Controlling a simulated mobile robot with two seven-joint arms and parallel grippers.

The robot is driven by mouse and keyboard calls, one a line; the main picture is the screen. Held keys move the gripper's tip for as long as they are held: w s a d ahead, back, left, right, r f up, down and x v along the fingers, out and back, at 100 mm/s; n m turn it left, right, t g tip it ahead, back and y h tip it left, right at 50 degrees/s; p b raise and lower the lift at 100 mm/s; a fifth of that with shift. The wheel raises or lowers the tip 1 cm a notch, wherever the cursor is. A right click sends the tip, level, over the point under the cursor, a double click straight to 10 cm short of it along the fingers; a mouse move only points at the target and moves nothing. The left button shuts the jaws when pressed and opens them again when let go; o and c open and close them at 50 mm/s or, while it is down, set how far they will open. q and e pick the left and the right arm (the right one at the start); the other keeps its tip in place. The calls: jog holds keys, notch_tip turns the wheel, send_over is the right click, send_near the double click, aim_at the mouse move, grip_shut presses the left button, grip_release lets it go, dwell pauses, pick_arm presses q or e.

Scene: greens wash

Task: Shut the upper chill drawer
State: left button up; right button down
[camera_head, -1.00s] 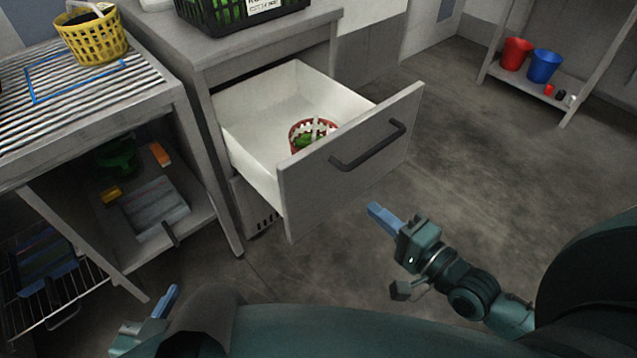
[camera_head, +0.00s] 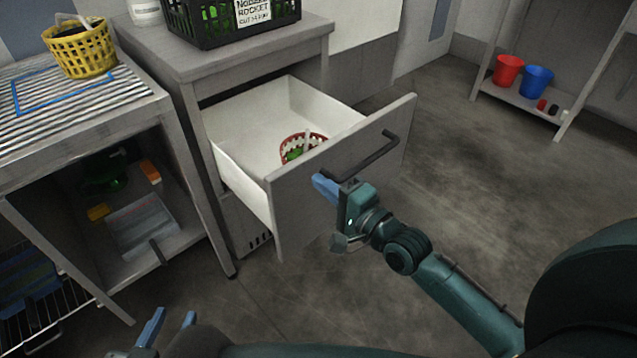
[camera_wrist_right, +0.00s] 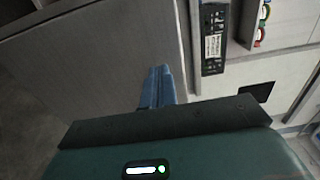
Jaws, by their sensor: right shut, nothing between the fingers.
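The upper chill drawer (camera_head: 342,174) stands pulled well out of the grey cabinet, with a grey front, dark bar handle (camera_head: 362,157) and white inside. A red basket (camera_head: 303,138) with greens sits in it. My right gripper (camera_head: 324,186) is shut and empty, its blue fingers at the drawer front just below the handle's left end. I cannot tell whether they touch. In the right wrist view the shut fingers (camera_wrist_right: 158,86) point toward a grey panel. My left gripper (camera_head: 168,326) is open and empty at the bottom left, away from the drawer.
A black crate (camera_head: 232,22) stands on the cabinet top (camera_head: 185,56). A yellow basket (camera_head: 82,50) is on the ribbed bench at left, above a shelf with several items. Red (camera_head: 507,71) and blue (camera_head: 536,82) buckets stand on a shelf at right. The floor between is clear.

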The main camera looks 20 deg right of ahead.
jog(key=shift+x, duration=0.85)
pick_arm(q)
jog(key=shift+w, duration=0.15)
pick_arm(e)
jog(key=shift+a, duration=0.1)
pick_arm(q)
jog(key=shift+d, duration=0.1)
pick_arm(e)
jog(key=shift+w, duration=0.1)
